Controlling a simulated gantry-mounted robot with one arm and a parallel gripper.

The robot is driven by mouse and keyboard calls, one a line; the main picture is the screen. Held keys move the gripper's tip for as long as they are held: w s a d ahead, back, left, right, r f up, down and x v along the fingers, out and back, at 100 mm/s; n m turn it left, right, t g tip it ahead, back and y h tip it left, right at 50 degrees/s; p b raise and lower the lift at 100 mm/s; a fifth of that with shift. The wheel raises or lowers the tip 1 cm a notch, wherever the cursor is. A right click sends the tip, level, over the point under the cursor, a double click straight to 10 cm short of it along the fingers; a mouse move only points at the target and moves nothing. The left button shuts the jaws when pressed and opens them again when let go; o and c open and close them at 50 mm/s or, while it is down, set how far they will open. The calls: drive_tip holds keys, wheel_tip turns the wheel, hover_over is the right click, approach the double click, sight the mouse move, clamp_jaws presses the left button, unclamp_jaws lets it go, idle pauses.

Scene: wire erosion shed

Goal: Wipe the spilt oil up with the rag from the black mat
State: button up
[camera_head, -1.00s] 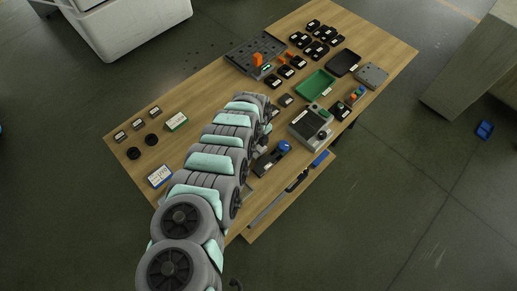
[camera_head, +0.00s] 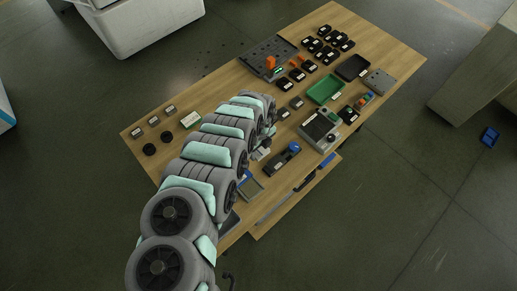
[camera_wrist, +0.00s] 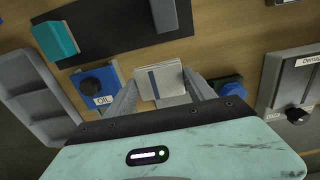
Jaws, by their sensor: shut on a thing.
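In the wrist view my gripper (camera_wrist: 161,93) is shut on a small pale folded cloth with a dark blue stripe, the rag (camera_wrist: 172,82). It sits between the two grey fingers. The black mat (camera_wrist: 115,22) lies beyond the fingers on the wooden table, with a teal block (camera_wrist: 55,40) at its left end and a grey piece (camera_wrist: 172,12) at its right. I cannot make out the spilt oil in either view. A blue holder labelled OIL with a black knob (camera_wrist: 97,85) stands left of my gripper. In the head view my arm hides the mat and the rag.
A grey compartment tray (camera_wrist: 40,95) is at the left of the wrist view. A blue-knobbed device (camera_wrist: 228,87) and a grey labelled unit (camera_wrist: 290,90) stand at the right. In the head view a green tray (camera_head: 325,90) and several black boxes fill the table's far part.

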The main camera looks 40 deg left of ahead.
drive_tip(key=shift+a+r+p, duration=0.1)
drive_tip(key=shift+r+p, duration=1.1)
drive_tip(key=shift+r, duration=0.65)
drive_tip(key=shift+a, duration=0.1)
